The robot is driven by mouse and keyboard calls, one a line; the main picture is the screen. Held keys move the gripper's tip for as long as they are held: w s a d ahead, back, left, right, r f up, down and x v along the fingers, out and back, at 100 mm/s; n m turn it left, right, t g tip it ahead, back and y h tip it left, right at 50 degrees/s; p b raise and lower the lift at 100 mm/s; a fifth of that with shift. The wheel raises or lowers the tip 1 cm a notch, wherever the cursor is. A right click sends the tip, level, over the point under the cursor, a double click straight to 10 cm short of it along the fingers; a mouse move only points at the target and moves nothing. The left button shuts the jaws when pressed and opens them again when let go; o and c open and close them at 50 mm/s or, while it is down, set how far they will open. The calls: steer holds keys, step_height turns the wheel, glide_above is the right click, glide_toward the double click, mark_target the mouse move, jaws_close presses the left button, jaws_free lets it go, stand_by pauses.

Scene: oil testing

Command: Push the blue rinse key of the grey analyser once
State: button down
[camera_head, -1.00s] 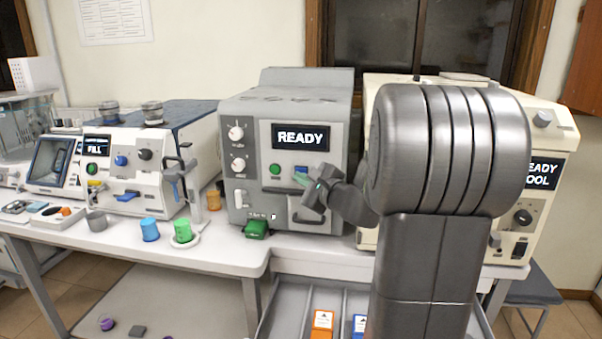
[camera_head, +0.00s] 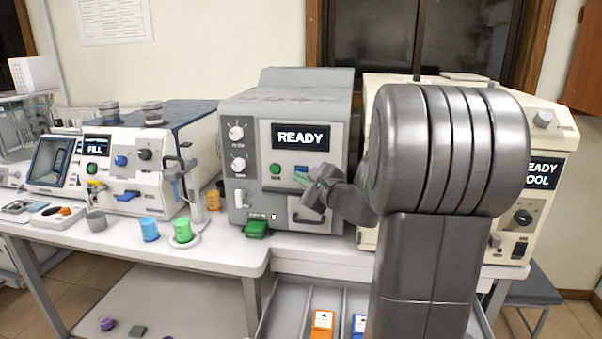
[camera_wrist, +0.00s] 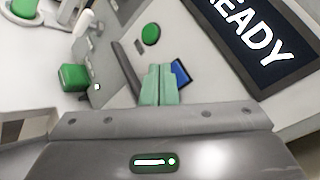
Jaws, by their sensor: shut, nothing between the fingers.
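The grey analyser (camera_head: 258,190) stands on the bench and its display (camera_head: 300,136) reads READY. Its blue rinse key (camera_head: 301,169) is below the display, to the right of a round green key (camera_head: 275,170). My gripper (camera_head: 299,180) is shut and empty, close in front of the panel by the blue key. In the wrist view the pale green fingertips (camera_wrist: 160,68) are side by side. The blue key (camera_wrist: 181,73) shows just right of them, partly hidden by the fingers. I cannot tell whether the tips touch the panel.
The analyser has two knobs (camera_head: 237,148) at left and a handle (camera_head: 306,216) below. A green block (camera_head: 255,229) sits at its foot. A white FILL machine (camera_head: 130,160) is left and a cream machine (camera_head: 548,140) right. Blue (camera_head: 149,230) and green (camera_head: 182,231) cups stand on the bench.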

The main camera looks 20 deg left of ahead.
steer(key=shift+w+a, duration=0.1)
steer(key=shift+w, duration=0.3)
steer(key=shift+w, duration=0.4)
stand_by(0.5)
steer(key=shift+s, duration=0.1)
steer(key=shift+s+b, duration=0.55)
steer(key=shift+s, duration=0.15)
steer(key=s, duration=0.2)
steer(key=s+d+b, duration=0.1)
steer(key=s, duration=0.2)
steer(key=shift+d, duration=0.2)
steer(key=shift+w, duration=0.15)
stand_by(0.6)
